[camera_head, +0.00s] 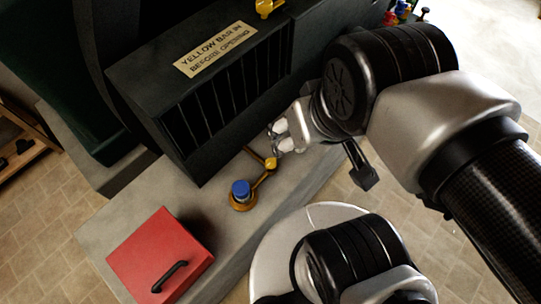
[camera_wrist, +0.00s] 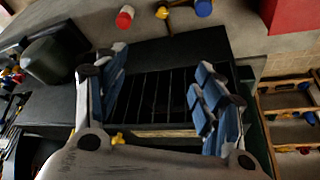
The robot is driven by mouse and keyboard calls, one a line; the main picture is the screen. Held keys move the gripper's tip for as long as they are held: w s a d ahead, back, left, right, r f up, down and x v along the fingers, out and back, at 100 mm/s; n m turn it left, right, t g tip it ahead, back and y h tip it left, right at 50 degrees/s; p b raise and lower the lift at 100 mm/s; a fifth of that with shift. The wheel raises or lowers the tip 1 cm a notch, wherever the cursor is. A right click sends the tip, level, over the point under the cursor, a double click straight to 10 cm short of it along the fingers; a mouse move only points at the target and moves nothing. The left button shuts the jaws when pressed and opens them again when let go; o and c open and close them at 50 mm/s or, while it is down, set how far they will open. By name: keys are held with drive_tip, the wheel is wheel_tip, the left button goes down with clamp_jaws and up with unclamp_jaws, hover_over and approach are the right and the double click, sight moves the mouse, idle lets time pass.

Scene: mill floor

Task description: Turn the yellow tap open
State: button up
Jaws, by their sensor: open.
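The yellow tap (camera_head: 271,163) is a small yellow knob on a brass pipe, on the grey ledge in front of the black machine. It also shows at the top of the wrist view (camera_wrist: 162,12). A blue tap (camera_head: 240,187) stands beside it, with a round brass base below. In the wrist view a red tap (camera_wrist: 124,18) is on the yellow one's other side; my gripper seems to hide it in the head view. My gripper (camera_head: 275,138) is open and empty, just above the yellow tap in the head picture. Any contact with it cannot be told.
The black machine (camera_head: 222,62) has a slatted front and a sign (camera_head: 215,49) reading "YELLOW BAR IN BEFORE OPENING". A yellow fitting (camera_head: 268,8) sits on its top. A red box (camera_head: 150,245) with a black handle lies on the ledge. A wooden rack (camera_wrist: 288,85) stands aside.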

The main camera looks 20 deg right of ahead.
drive_tip(key=shift+w+a+f+m, duration=0.2)
drive_tip(key=shift+w+m, duration=0.3)
drive_tip(key=shift+c, duration=1.2)
drive_tip(key=m+g+y+p, duration=0.3)
drive_tip(key=m+y+p, duration=0.1)
drive_tip(key=m, duration=1.1)
hover_over(271, 162)
drive_tip(key=s+d, duration=0.2)
drive_tip(key=d, duration=0.2)
wheel_tip(271, 162, down, 15)
wheel_tip(271, 162, down, 10)
drive_tip(key=d+m, duration=0.3)
drive_tip(key=m, duration=0.2)
drive_tip(key=b+x, duration=0.2)
drive_tip(key=x, duration=0.3)
drive_tip(key=b+x, duration=0.3)
drive_tip(key=x, duration=0.3)
drive_tip(key=a+b+x, duration=0.1)
drive_tip(key=b+x, duration=0.1)
drive_tip(key=x, duration=0.3)
drive_tip(key=shift+s+f, duration=0.1)
drive_tip(key=shift+s, duration=0.1)
drive_tip(key=shift+c, duration=0.5)
drive_tip(key=c, duration=0.9)
